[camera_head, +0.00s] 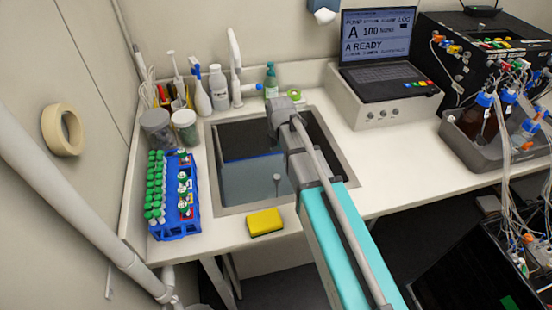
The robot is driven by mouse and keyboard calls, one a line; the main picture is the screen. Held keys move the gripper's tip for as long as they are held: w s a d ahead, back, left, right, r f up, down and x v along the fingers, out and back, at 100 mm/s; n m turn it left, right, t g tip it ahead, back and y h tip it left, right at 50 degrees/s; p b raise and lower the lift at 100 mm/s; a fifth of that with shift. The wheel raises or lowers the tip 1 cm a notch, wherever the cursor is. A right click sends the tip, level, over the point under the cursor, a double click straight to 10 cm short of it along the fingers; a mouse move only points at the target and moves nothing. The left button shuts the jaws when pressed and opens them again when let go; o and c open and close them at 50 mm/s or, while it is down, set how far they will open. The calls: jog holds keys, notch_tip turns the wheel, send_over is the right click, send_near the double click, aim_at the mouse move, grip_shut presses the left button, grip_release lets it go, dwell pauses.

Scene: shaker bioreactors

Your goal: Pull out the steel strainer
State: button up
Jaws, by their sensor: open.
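The sink (212,165) is set into the white bench, with a dark interior and a blue lower area. A small grey upright piece in the sink (277,179) may be the steel strainer; it is too small to be sure. My arm reaches over the sink from the lower right and covers its right part. My gripper (279,112) is at the dark end of the arm, over the back of the sink. It is open, but its fingers are hard to make out. It appears apart from the small grey piece.
A yellow sponge (265,222) lies at the sink's front edge. Bottles and a white tap (235,60) stand behind the sink. A laptop (378,60) sits on a box at the right.

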aim_at(277, 177)
jog(key=shift+w+a+f+n, duration=0.15)
jog(key=shift+a+f+n, duration=0.1)
jog(key=shift+a+n, duration=0.15)
jog(key=shift+f, duration=0.1)
notch_tip(277, 177, down, 14)
jog(key=b, duration=1.4)
jog(key=shift+r, duration=0.2)
dwell(0.4)
grip_shut()
jog(key=shift+r+p, duration=1.55)
dwell(1.1)
